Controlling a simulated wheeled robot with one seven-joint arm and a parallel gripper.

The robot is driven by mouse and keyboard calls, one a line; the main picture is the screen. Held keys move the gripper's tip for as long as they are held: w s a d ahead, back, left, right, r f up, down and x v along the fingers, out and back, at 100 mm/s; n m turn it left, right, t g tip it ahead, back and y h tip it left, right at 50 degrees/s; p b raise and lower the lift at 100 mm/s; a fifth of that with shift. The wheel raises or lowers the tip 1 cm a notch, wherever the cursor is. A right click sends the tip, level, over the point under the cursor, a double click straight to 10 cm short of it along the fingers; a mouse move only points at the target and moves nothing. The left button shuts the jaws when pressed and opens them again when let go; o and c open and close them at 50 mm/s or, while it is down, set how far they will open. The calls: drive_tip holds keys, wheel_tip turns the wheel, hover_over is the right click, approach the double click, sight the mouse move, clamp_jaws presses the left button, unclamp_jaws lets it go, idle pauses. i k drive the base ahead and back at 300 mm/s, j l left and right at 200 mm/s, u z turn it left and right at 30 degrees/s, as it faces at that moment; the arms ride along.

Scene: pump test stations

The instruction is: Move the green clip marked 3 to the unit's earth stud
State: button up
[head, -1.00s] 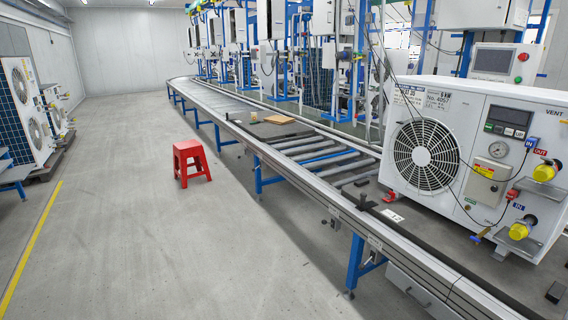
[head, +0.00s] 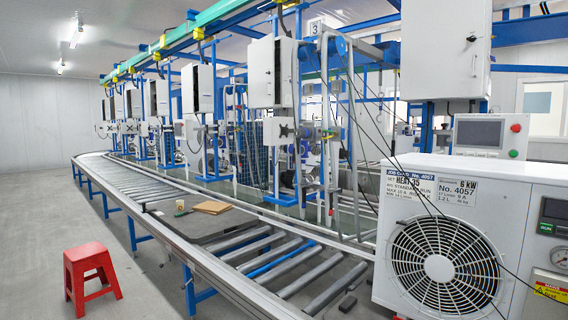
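The unit (head: 415,190) is a white box with a large round fan grille and a label reading No. 4057. It stands at the right of the head view, cut off by the right and bottom edges. Several thin dark cables (head: 357,135) hang from above and run down across its front. I cannot make out the green clip marked 3 or the earth stud; the unit's lower right part is out of the picture. My gripper is not in view.
A roller conveyor (head: 190,234) runs from the lower middle to the far left, with a cardboard piece (head: 212,207) on a dark board. A red stool (head: 91,272) stands on the floor at the left. A touch-screen panel (head: 479,132) stands behind the unit. A sign marked 3 (head: 316,28) hangs above.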

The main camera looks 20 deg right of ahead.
sight(330, 133)
drive_tip(key=i+j+z, duration=0.15)
drive_tip(key=i+z, duration=0.25)
drive_tip(key=i, duration=0.2)
drive_tip(key=i+j+z, duration=0.35)
drive_tip(key=i, duration=0.25)
drive_tip(key=i+j+z, duration=0.4)
drive_tip(key=i, duration=0.15)
drive_tip(key=i+j+z, duration=0.4)
drive_tip(key=j, duration=0.25)
drive_tip(key=i, duration=0.05)
